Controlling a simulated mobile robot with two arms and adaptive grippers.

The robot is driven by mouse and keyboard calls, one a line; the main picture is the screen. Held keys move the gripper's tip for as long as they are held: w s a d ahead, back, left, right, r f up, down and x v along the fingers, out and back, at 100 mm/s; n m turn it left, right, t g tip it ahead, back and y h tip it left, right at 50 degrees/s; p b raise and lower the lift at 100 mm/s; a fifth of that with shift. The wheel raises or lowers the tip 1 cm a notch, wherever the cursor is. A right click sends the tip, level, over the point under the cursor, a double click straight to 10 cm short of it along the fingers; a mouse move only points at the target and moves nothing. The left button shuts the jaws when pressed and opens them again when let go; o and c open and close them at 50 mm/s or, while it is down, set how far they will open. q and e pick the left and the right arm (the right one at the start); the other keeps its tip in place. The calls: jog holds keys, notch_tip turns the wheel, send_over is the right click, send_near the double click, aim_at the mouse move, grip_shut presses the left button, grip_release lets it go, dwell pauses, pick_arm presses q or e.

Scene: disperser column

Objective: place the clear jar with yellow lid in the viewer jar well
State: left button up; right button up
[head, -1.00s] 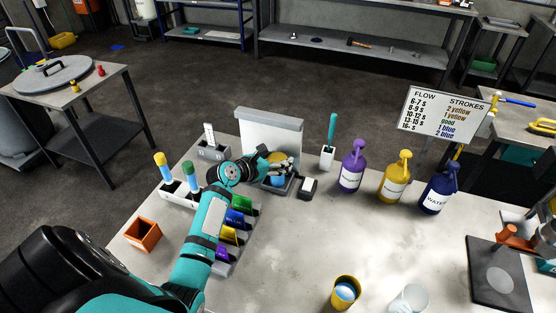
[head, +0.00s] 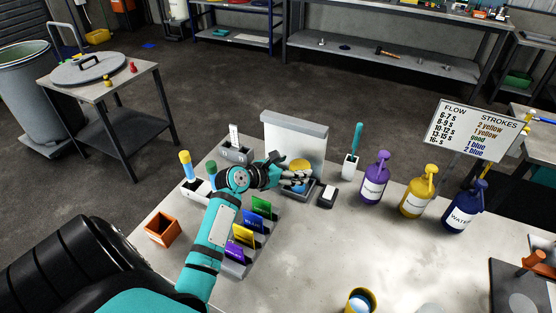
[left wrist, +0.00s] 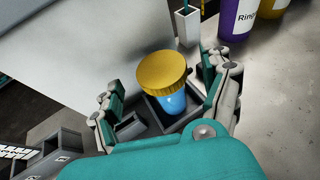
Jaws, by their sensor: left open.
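The clear jar with yellow lid (left wrist: 164,75) stands in the viewer jar well (left wrist: 190,117), with blue showing through its wall. In the head view the jar (head: 300,165) is in front of the viewer's pale upright panel (head: 294,139), partly hidden by my left gripper. My left gripper (head: 298,178) is open around the jar; in the left wrist view its fingers (left wrist: 160,90) stand apart on both sides of it, with gaps visible. The jar looks upright or nearly so. The jar's base is hidden by the well wall. My right gripper is not in view.
A black-and-white block (head: 327,195) and a white holder with a teal-handled tool (head: 350,166) stand right of the viewer. Purple (head: 374,179), yellow (head: 417,194) and blue (head: 464,207) bottles stand farther right. The table's middle is clear.

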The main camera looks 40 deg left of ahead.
pick_arm(q)
jog(key=v, duration=0.8)
